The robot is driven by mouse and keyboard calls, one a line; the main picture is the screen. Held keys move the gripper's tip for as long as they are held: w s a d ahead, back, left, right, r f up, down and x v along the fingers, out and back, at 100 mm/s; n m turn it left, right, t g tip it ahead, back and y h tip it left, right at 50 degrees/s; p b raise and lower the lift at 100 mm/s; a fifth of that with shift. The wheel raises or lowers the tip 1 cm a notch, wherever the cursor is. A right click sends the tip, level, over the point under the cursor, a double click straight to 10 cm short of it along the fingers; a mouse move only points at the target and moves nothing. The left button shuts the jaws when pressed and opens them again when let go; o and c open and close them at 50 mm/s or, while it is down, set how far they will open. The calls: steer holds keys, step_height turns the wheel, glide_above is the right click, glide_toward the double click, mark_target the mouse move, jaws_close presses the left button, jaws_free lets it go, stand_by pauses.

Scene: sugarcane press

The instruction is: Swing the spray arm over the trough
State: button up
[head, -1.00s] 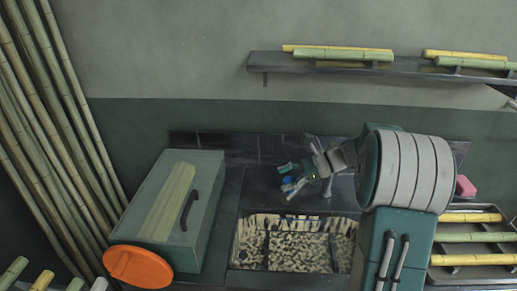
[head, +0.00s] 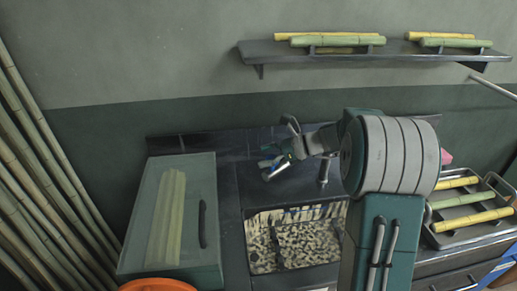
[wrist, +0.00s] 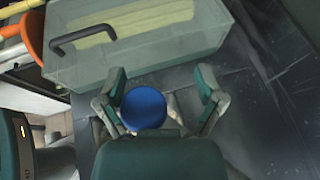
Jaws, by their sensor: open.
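A blue round cap (wrist: 143,108) lies between the two fingers in the wrist view, nearer the left finger. It may be the end of the spray arm; the rest of it is hidden. In the head view only a small blue patch (head: 284,158) shows at my gripper. My gripper (head: 270,168) is open above the dark counter, behind the trough (head: 304,213). In the wrist view its fingers (wrist: 160,80) stand apart, and I cannot tell whether either touches the cap. The trough is rectangular with a mottled inside. A short dark metal post (head: 323,172) stands behind it.
A grey-green box (head: 150,212) with a dark handle stands left of the trough. A rack (head: 490,226) of cane lies at right. A wall shelf (head: 400,52) holds cane. Poles (head: 40,170) lean at left.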

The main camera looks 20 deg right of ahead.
steer(key=shift+m+t, duration=0.5)
steer(key=shift+t, duration=0.1)
steer(key=shift+s+d+r, duration=0.1)
steer(key=shift+d+r, duration=0.3)
steer(key=shift+d, duration=0.6)
steer(key=shift+d+r, duration=0.45)
steer(key=shift+d, duration=0.5)
steer(key=shift+s+d+r, duration=0.1)
steer(key=shift+d+r, duration=0.3)
steer(key=shift+d, duration=0.6)
steer(key=v, duration=0.5)
steer(key=shift+d+r, duration=0.2)
steer(key=shift+d, duration=0.15)
